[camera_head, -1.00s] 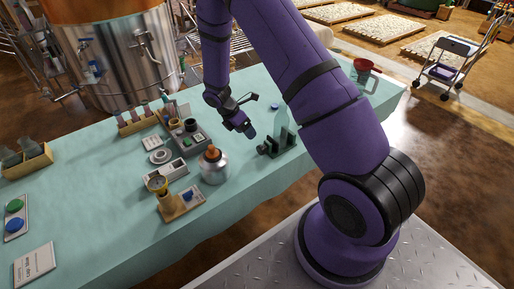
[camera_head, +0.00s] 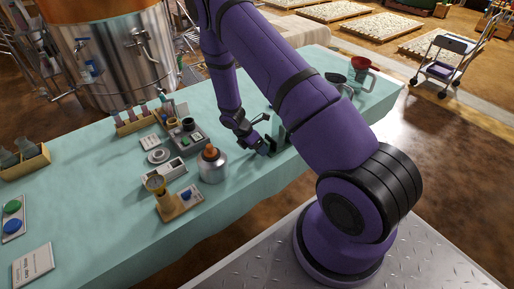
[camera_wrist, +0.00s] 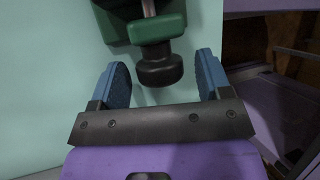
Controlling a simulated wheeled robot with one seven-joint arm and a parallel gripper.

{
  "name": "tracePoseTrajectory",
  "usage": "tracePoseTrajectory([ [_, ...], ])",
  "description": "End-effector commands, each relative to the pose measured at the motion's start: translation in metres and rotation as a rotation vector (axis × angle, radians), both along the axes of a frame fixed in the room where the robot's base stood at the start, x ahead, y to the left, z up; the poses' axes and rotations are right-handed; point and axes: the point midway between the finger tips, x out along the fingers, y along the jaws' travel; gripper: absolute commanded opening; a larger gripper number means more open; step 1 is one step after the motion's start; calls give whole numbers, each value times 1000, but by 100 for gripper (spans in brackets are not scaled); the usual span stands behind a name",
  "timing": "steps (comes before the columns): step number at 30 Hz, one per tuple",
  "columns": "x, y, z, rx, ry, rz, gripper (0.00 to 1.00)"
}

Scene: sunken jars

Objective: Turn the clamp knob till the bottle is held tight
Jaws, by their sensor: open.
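The clamp's black knob (camera_wrist: 160,70) sits between the two blue fingers of my gripper (camera_wrist: 162,66) in the wrist view, with a gap on each side. My gripper is open and touches nothing that I can see. Behind the knob is the clamp's green block (camera_wrist: 155,28), with a bit of metal rod above it. In the head view my gripper (camera_head: 265,148) is low at the clamp, near the table's front edge. My arm covers most of the clamp and the bottle there, so I cannot tell how the bottle sits.
A metal flask with an orange top (camera_head: 212,165) stands left of my gripper. A gauge on a wooden base (camera_head: 175,200) and a grey box with cups (camera_head: 184,135) are farther left. A red funnel (camera_head: 360,64) is at the table's far right.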

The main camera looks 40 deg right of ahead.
Motion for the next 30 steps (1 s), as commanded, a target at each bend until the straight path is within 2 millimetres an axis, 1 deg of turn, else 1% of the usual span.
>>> tracePoseTrajectory([
  [6,0,0,0,0,0,0,71],
  [7,0,0,0,0,0,0,67],
  [8,0,0,0,0,0,0,60],
  [9,0,0,0,0,0,0,51],
  [11,0,0,0,0,0,0,37],
  [12,0,0,0,0,0,0,28],
  [13,0,0,0,0,0,0,22],
  [22,0,0,0,1,-23,1,22],
  [30,-2,1,1,5,-136,3,22],
])
